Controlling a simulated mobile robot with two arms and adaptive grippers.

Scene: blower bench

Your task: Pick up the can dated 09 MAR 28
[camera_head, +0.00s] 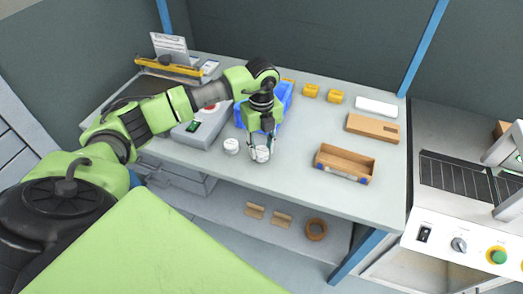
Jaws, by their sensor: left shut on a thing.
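My left gripper (261,149) reaches down over the bench from the left and is shut on a white can (262,155) near the front edge. A second white can (231,146) stands on the bench just left of it, apart from the gripper. The dates on both cans are too small to read. I cannot tell whether the held can still touches the bench. My right gripper is not in view.
A blue bin (285,99) stands behind the gripper, and a grey box with a red button (203,126) to its left. An open wooden tray (345,164) lies to the right. Yellow blocks (310,90), a brown board (372,128) and a white case (376,107) are farther back. Bench between cans and tray is clear.

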